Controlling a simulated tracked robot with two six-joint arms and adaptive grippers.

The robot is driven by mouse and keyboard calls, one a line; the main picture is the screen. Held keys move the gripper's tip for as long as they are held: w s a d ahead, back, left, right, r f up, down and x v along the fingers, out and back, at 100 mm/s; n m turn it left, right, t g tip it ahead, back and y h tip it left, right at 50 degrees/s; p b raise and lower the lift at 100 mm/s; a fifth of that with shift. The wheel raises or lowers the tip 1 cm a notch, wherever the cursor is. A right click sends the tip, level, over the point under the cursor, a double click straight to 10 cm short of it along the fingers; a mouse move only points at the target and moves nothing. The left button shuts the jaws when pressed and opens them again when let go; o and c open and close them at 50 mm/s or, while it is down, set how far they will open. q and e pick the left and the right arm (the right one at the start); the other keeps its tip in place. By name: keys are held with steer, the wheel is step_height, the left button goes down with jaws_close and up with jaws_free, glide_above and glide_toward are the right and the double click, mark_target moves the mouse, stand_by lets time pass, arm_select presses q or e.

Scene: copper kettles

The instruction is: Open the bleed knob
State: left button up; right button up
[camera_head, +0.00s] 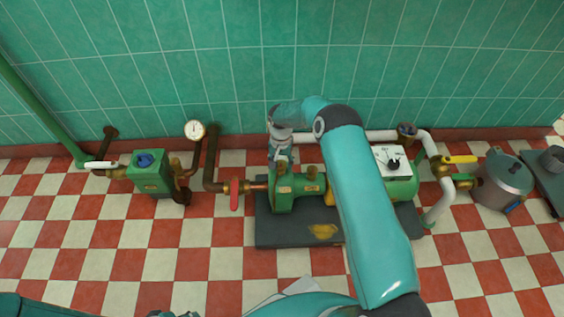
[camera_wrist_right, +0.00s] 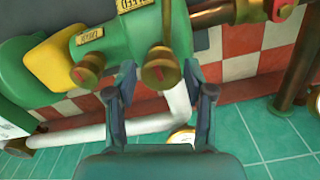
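The green pump (camera_head: 285,192) stands on a dark plinth (camera_head: 285,238) and carries two brass knobs on top. In the right wrist view, one brass knob (camera_wrist_right: 160,68) lies between the fingertips of my right gripper (camera_wrist_right: 160,98); the other knob (camera_wrist_right: 88,70) is outside them, to the left. Small labels sit near the knobs; I cannot read them for certain. My right gripper (camera_head: 281,156) is open, with a gap on both sides of the knob, above the pump's left end in the head view. Only a sliver of my left gripper (camera_head: 175,314) shows at the bottom edge.
A red-handled valve (camera_head: 234,195) sits left of the pump. Further left are a gauge (camera_head: 194,130) and a green box (camera_head: 150,175). A white pipe (camera_head: 380,136) runs behind the pump near the tiled wall. A yellow-handled valve (camera_head: 460,159) and a grey pot (camera_head: 503,180) stand right.

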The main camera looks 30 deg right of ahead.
steer(key=c, duration=0.5)
steer(key=shift+d, duration=0.3)
steer(key=shift+c, duration=1)
steer(key=shift+a, duration=0.15)
